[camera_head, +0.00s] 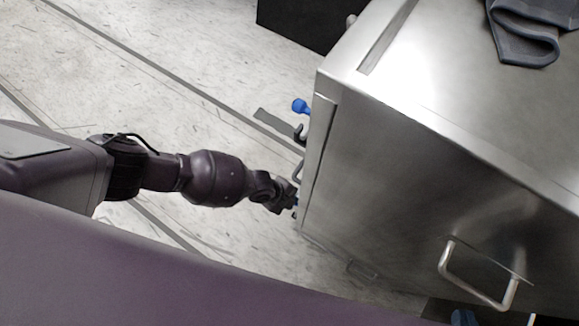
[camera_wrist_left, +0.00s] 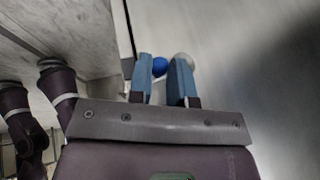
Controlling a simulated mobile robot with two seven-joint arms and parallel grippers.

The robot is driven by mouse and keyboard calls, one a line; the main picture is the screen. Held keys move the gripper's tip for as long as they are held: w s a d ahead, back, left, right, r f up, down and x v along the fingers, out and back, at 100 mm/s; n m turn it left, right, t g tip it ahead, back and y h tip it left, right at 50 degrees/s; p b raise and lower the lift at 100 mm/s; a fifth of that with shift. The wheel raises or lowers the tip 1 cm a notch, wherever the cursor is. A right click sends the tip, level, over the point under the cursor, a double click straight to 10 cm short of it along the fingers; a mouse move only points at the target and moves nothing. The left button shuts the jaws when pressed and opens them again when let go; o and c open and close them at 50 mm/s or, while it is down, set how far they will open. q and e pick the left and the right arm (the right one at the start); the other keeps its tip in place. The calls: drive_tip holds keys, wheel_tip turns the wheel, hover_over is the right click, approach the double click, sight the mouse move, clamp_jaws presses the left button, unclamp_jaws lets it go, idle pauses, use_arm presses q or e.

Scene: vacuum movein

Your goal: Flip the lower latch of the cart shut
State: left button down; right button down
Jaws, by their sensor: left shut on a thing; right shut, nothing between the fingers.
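The cart (camera_head: 400,170) is a large brushed-metal cabinet at the right of the head view. A blue-knobbed latch (camera_head: 300,106) sticks out from its left edge. My left gripper (camera_head: 291,202) is against the same edge, lower in the picture. In the left wrist view its blue fingers (camera_wrist_left: 162,75) are shut around a blue ball-shaped knob (camera_wrist_left: 160,66), with a pale ball beside it at the right fingertip. Whether this knob is the lower latch's is not clear, as its mount is hidden. My right gripper (camera_head: 463,317) shows only as blue fingertips at the bottom edge, shut.
A metal handle (camera_head: 478,290) stands out from the cart's near face. A dark folded cloth (camera_head: 525,35) lies on top. A black box (camera_head: 300,22) stands behind at the top. The pale marked floor (camera_head: 190,60) left of the cart is clear.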

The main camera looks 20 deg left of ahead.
use_arm(q)
drive_tip(key=shift+s+f+t+h, duration=0.15)
drive_tip(key=shift+f+t+h, duration=0.15)
drive_tip(key=shift+t, duration=0.5)
use_arm(e)
drive_tip(key=shift+s+a+f, duration=0.1)
drive_tip(key=shift+f, duration=0.05)
use_arm(q)
drive_tip(key=c, duration=1.1)
unclamp_jaws()
drive_tip(key=shift+o, duration=0.2)
drive_tip(key=p+v, duration=0.5)
drive_tip(key=v, duration=0.6)
use_arm(e)
drive_tip(key=shift+a+r+n+g, duration=0.3)
drive_tip(key=shift+r+n+g, duration=0.1)
drive_tip(key=shift+g, duration=0.7)
